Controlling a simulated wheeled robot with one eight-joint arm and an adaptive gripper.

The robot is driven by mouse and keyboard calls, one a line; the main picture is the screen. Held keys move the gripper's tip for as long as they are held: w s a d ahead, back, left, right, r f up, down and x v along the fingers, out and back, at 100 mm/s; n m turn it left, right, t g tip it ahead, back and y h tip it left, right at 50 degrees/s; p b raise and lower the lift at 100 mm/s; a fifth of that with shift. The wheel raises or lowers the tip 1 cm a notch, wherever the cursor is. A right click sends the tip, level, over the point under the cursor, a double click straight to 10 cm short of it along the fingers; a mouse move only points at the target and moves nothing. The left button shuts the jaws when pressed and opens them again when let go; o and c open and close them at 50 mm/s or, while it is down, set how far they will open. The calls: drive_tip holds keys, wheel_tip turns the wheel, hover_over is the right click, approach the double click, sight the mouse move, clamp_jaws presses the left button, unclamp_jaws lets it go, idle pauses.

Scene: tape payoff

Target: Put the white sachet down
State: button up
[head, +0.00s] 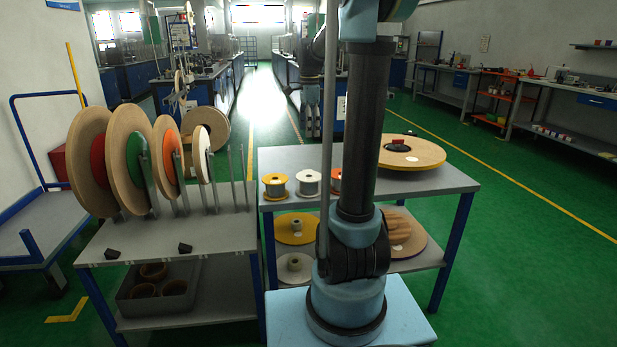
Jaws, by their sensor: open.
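I cannot make out the white sachet for certain. A small pale patch (400,148) shows on the large flat wooden-faced roll (425,157) at the right of the grey table, but it is too small to identify. My arm stands upright in front of the table and hides part of its top. My gripper (312,132) hangs behind the arm, left of the column, pointing down above the far side of the table. It is open, and I see nothing held in it.
Yellow (275,187), white (308,183) and orange (336,180) spools stand on the grey table (290,158). More rolls lie on its lower shelf. At left, a rack (225,235) holds several large upright discs. The table's right front is clear.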

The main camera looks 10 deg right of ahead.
drive_tip(key=shift+m, duration=0.3)
drive_tip(key=f, duration=0.5)
drive_tip(key=w+f, duration=0.1)
drive_tip(key=f, duration=1.1)
drive_tip(key=shift+w+f, duration=0.2)
drive_tip(key=shift+w, duration=0.2)
drive_tip(key=c, duration=1.2)
drive_tip(key=shift+r, duration=0.15)
